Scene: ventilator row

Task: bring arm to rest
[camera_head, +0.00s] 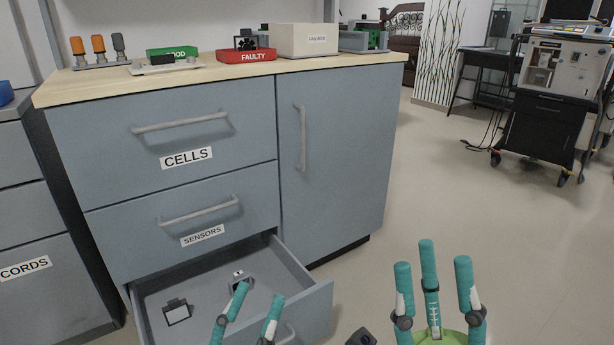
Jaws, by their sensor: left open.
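My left gripper (257,296) is at the bottom of the head view, in front of the open lowest drawer (318,306). Two of its teal fingers show, spread apart with nothing seen between them; its lower part is cut off by the picture edge. My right gripper (434,268) is to the right of the drawer, over the floor. Its three teal fingers point up and stand apart, with a green palm below and nothing held. The arms behind both grippers are mostly out of view.
The open drawer holds a dark-framed square part (177,312) and a small grey part (240,279). Trays FAULTY (246,57) and GOOD (172,52) and a box (303,40) stand on the counter (350,63). A wheeled ventilator (560,65) stands back right. Floor (440,190) between is clear.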

